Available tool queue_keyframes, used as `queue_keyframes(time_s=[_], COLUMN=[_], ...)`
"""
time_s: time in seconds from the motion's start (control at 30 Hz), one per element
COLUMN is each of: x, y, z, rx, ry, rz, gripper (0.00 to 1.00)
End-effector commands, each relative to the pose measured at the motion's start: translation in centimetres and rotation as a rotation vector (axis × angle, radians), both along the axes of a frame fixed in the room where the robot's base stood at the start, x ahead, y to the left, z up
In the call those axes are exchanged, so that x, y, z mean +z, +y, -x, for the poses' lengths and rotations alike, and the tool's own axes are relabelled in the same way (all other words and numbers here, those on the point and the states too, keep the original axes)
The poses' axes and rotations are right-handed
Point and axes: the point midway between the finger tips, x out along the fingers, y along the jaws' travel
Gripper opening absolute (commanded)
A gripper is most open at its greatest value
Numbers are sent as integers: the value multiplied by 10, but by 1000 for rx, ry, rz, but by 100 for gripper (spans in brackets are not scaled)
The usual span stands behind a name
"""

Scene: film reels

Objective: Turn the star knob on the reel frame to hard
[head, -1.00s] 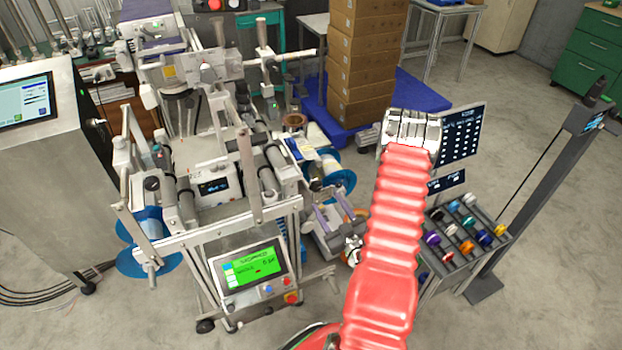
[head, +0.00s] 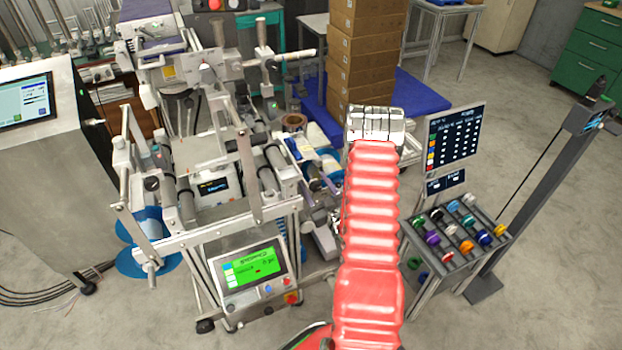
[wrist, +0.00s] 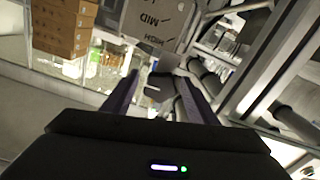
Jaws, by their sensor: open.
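In the wrist view my gripper (wrist: 158,79) is open, its two purple fingers spread apart. A dark grey part (wrist: 160,88) shows between the fingers; it may be the star knob, but its star shape is not clear. I cannot tell whether either finger touches it. In the head view the reel frame (head: 180,238) stands left of my red-sleeved arm, which hides most of my gripper and the knob area.
Metal rails and rollers (head: 268,160) crowd the frame. A control screen (head: 250,268) is on its front. Stacked cartons (head: 365,55) stand on a blue pallet (head: 420,92) behind. A rack of coloured spools (head: 460,238) and a display board (head: 456,140) are on the right. The floor at far right is open.

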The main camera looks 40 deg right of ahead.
Motion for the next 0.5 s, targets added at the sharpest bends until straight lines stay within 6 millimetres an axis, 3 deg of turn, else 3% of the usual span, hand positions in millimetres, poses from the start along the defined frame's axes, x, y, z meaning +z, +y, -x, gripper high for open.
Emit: queue_keyframes(time_s=[0.2,0.5], x=[0,0], y=[-7,-9], z=[-25,-31], rx=[1,0], ry=[-1,0], rz=[0,0], gripper=[53,53])
